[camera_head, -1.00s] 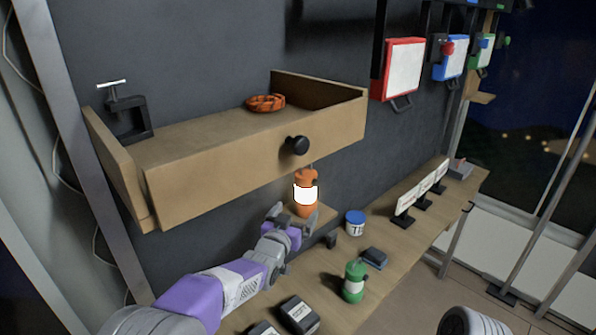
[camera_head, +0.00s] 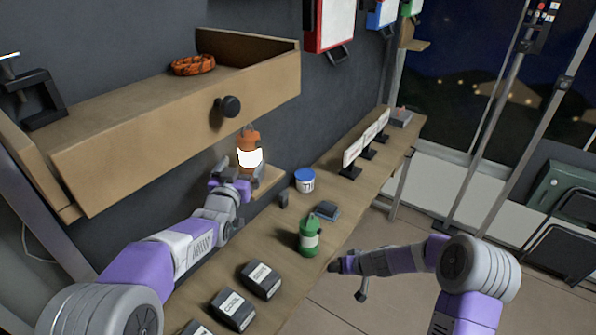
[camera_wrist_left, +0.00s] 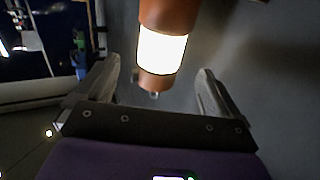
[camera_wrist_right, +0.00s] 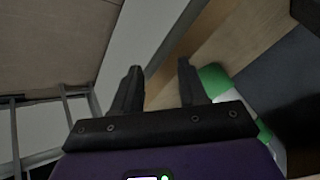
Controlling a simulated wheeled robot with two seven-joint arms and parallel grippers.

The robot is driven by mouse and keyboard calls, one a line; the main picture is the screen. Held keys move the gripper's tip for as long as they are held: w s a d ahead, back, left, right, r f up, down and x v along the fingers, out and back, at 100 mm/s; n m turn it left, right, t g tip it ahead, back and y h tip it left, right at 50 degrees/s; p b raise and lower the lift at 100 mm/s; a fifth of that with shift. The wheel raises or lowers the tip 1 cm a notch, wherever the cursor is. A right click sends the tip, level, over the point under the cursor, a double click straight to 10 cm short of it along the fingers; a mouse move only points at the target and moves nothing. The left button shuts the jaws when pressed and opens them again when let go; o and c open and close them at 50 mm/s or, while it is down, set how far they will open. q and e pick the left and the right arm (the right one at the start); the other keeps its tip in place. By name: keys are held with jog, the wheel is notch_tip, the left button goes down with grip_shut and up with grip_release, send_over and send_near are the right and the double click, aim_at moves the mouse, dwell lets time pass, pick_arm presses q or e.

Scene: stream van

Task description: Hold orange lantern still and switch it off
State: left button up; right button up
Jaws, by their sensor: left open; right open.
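The orange lantern (camera_head: 249,150) has a glowing white band, so it is lit. It is upright below the wooden drawer's black knob, by the dark wall. My left gripper (camera_head: 240,172) is open at the lantern. In the left wrist view the lantern (camera_wrist_left: 163,50) is between and beyond the two spread fingers (camera_wrist_left: 155,88), with clear gaps on both sides. My right gripper (camera_head: 347,277) is low, beside the bench's front edge, away from the orange lantern. In the right wrist view its fingers (camera_wrist_right: 158,85) are apart and empty. I cannot make out a switch on the lantern.
A green lantern (camera_head: 309,238) stands on the bench (camera_head: 330,175) near my right gripper.

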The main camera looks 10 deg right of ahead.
aim_at(250, 151)
jog(key=w+d+r+n+t, duration=0.1)
jog(key=w+d+r+t, duration=0.25)
jog(key=w+r, duration=0.35)
pick_arm(q)
jog(key=shift+w, duration=0.25)
jog(key=shift+x, duration=3.6)
jog(key=shift+d, duration=0.1)
pick_arm(e)
jog(key=a+r+n+t+y, duration=0.1)
jog(key=a+r, duration=0.4)
jog(key=r, duration=0.5)
jog(key=a+r+n+t+y, duration=0.1)
jog(key=a+r+n+y, duration=0.3)
jog(key=r, duration=0.6)
jog(key=w+a+r+n+t+y, duration=0.1)
jog(key=a+r+n+y, duration=0.1)
jog(key=a+r, duration=0.4)
notch_tip(250, 151, up, 4)
jog(key=shift+a+r+n+y, duration=0.1)
jog(key=shift+a+n+y, duration=0.15)
jog(key=shift+y, duration=0.45)
